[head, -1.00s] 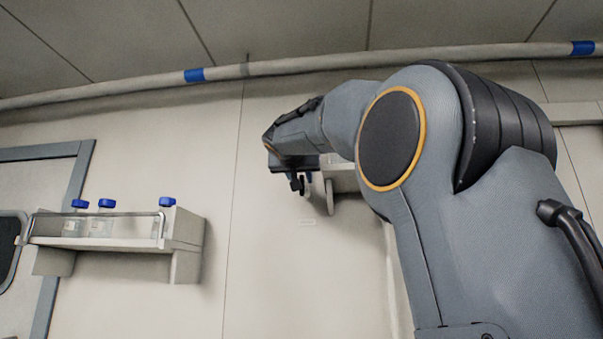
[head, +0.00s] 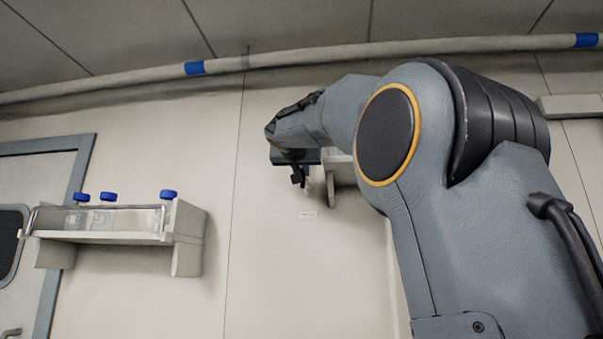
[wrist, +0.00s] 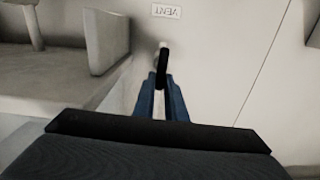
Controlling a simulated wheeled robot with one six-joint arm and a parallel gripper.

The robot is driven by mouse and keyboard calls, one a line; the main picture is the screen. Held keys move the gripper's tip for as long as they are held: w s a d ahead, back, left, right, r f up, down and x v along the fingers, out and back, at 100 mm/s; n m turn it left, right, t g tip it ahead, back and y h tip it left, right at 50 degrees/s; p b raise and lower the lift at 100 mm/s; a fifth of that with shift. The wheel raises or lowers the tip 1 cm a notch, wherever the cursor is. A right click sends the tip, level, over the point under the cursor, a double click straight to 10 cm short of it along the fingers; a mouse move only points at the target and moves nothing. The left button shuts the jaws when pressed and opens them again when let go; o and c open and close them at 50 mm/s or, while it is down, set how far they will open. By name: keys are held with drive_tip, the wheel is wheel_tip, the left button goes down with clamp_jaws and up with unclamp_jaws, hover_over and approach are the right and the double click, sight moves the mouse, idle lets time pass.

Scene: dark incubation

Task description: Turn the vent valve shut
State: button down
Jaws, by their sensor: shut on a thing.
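The vent valve (wrist: 162,57) shows in the wrist view as a dark lever on a pale stub at the wall, just below an upside-down label reading VENT (wrist: 166,11). My gripper (wrist: 162,86) has its blue fingers close together, shut on the valve's dark lever. In the head view my gripper (head: 298,176) is at the wall, above the small label (head: 307,214) and beside a shelf bracket. My arm and the gripper hide most of the valve there.
A shelf (wrist: 55,80) with an upright end panel (wrist: 105,42) is close on the left in the wrist view. In the head view, a rack (head: 120,238) with several blue-capped bottles hangs at left beside a door. A pipe (head: 310,58) crosses above my arm.

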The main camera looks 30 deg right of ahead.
drive_tip(key=m+b, duration=0.2)
drive_tip(key=b, duration=0.1)
drive_tip(key=f+m+b, duration=0.1)
drive_tip(key=m+b, duration=0.2)
drive_tip(key=d+m+b, duration=0.1)
drive_tip(key=m+b, duration=0.1)
drive_tip(key=b, duration=0.1)
drive_tip(key=shift+s+f+m, duration=0.1)
drive_tip(key=shift+f+m, duration=0.1)
drive_tip(key=shift+m, duration=0.2)
drive_tip(key=m+b, duration=0.1)
drive_tip(key=m, duration=0.2)
drive_tip(key=m+b, duration=0.2)
drive_tip(key=m, duration=0.1)
drive_tip(key=f+m+b, duration=0.1)
drive_tip(key=m, duration=0.2)
drive_tip(key=shift+s+d, duration=0.15)
drive_tip(key=shift+s, duration=0.05)
drive_tip(key=shift+r+m, duration=0.1)
drive_tip(key=shift+m, duration=0.4)
drive_tip(key=c, duration=1.8)
unclamp_jaws()
drive_tip(key=shift+s+r, duration=0.1)
drive_tip(key=shift+r, duration=0.05)
